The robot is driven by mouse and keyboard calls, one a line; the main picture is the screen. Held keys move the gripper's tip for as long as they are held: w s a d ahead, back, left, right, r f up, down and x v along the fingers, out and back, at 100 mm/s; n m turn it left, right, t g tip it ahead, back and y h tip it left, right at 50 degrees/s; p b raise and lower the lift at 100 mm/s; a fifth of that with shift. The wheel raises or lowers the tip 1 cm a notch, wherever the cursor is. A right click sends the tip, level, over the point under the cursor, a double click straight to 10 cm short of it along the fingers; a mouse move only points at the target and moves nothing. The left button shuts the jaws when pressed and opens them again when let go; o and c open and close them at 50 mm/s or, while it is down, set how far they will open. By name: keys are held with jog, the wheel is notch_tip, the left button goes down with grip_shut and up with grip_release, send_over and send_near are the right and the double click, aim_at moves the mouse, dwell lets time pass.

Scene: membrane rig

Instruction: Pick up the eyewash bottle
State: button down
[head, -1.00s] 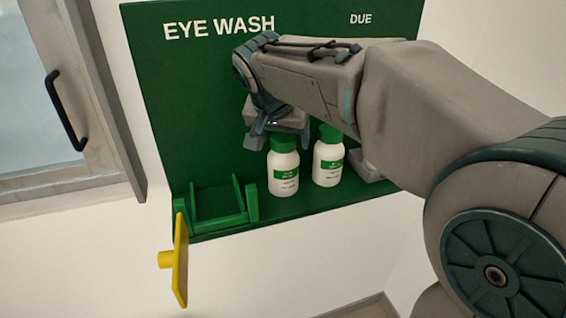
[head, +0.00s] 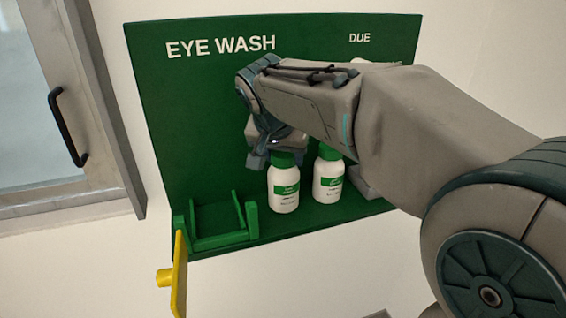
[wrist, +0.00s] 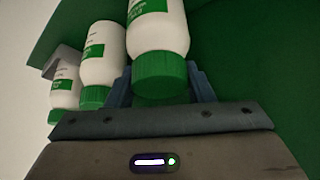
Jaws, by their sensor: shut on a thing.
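A white eyewash bottle (head: 284,190) with a green cap and green label stands upright on the shelf of the green eye wash board. My gripper (head: 281,155) is above it and shut on its cap end. In the wrist view the same bottle (wrist: 157,28) has its cap (wrist: 160,72) between the two blue-grey fingers (wrist: 160,85). Its base appears to rest on the shelf.
A second, similar bottle (head: 328,180) stands close on the right. A third bottle (wrist: 66,86) shows in the wrist view; my arm hides it in the head view. An empty green cradle (head: 220,221) and a yellow flap (head: 180,275) are on the left.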

notch_tip(320, 180, up, 11)
jog(key=s+d+b, duration=0.2)
jog(key=s, duration=0.7)
jog(key=s+d+b, duration=0.1)
jog(key=s+d, duration=0.2)
jog(key=s, duration=0.7)
jog(key=shift+b, duration=0.4)
jog(key=shift+d+r, duration=0.1)
